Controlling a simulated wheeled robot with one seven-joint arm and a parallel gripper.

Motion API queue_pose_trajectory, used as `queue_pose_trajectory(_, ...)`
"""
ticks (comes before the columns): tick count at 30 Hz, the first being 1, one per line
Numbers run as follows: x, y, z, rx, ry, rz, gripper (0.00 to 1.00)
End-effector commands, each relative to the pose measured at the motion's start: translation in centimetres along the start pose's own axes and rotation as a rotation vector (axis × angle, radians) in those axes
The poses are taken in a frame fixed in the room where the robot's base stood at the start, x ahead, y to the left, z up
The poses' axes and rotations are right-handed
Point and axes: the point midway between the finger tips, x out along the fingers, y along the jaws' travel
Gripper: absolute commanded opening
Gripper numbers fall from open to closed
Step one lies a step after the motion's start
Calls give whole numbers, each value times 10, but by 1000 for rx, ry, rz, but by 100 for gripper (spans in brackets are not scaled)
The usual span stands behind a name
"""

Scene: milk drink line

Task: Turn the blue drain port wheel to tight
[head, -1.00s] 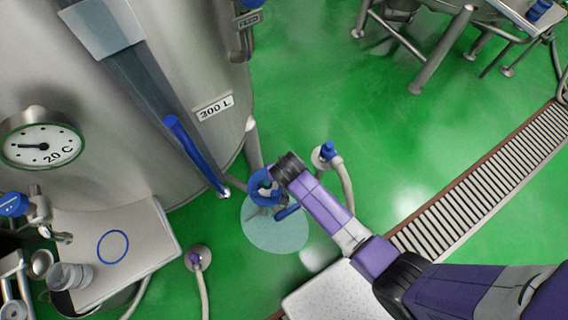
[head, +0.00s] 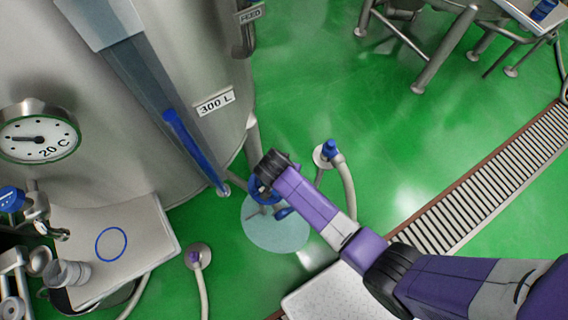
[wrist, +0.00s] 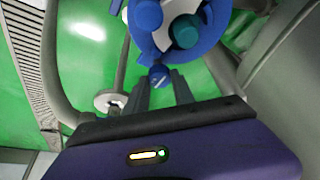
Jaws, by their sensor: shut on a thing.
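The blue drain port wheel (head: 258,189) is low beside the tank foot, above a pale round patch on the floor. My gripper's dark wrist end covers part of it in the head view. In the wrist view the wheel (wrist: 209,37) shows as a blue ring at the top, with a blue knob (wrist: 146,15) and a teal knob (wrist: 186,31) by it. My gripper (wrist: 160,82) has its two dark fingers at the wheel's lower edge, shut on a small blue part of it. The fingertips are hidden in the head view.
The large steel tank (head: 190,130) stands close on the left. A hose with a blue-topped fitting (head: 329,149) rises just right of the wheel. A purple-topped fitting (head: 194,257) with a hose is at lower left.

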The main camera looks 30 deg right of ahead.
Motion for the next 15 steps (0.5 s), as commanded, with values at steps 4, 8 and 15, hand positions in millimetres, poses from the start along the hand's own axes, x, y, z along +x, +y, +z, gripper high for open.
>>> queue_pose_trajectory(4,0,0,1,1,-2,0,0)
queue_pose_trajectory(8,0,0,1,0,-2,0,46)
queue_pose_trajectory(15,0,0,0,0,-1,0,52)
